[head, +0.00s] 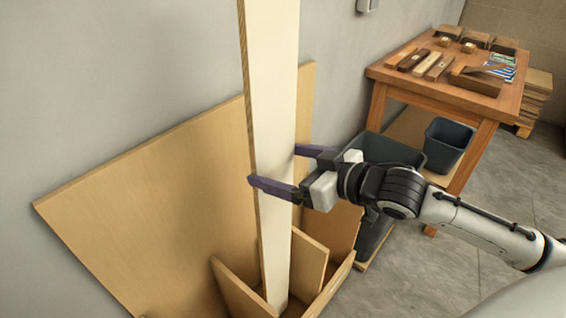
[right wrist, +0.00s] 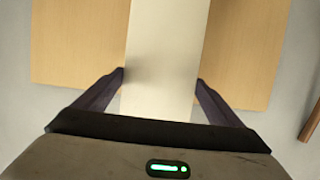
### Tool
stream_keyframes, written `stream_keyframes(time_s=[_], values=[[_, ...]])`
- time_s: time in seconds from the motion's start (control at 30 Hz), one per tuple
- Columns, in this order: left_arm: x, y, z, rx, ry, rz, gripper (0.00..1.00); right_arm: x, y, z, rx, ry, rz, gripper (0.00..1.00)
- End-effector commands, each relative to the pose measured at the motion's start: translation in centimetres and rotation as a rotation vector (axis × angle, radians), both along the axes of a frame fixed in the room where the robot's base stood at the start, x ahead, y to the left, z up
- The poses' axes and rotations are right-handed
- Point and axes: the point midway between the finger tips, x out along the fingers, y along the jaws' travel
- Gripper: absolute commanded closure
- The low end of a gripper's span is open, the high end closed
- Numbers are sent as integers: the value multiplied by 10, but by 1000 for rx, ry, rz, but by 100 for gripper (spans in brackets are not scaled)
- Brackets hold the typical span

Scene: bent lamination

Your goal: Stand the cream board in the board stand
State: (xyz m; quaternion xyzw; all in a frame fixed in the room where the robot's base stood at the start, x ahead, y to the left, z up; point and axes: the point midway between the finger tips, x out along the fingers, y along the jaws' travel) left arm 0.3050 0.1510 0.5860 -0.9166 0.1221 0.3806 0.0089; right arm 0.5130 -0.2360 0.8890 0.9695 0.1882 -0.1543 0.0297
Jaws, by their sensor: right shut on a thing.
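The cream board (head: 275,80) is long and stands nearly upright in the middle of the head view. Its lower end reaches down among the wooden dividers of the board stand (head: 310,262); whether it touches the floor of the stand cannot be seen. My right gripper (head: 272,167) is shut on the board partway up, one purple finger at each edge. In the right wrist view the board (right wrist: 165,50) runs between the two fingers (right wrist: 160,76). My left gripper is not in view.
A large tan panel (head: 150,200) leans on the grey wall behind the board. Open grey floor (head: 500,200) lies at the right.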

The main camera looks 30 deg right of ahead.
Motion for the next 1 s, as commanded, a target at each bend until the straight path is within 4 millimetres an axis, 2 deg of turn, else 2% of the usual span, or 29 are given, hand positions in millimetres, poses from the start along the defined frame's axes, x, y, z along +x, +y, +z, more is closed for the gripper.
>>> stream_keyframes(time_s=[0.03, 0.57, 1.0], values=[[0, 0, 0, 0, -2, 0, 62, 1, 1, 4, 3, -15, 3, 42], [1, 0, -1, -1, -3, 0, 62, 2, 1, -4, 2, -15, 2, 42], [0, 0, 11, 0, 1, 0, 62, 19, 7, -3, -3, 5, 0, 42]])
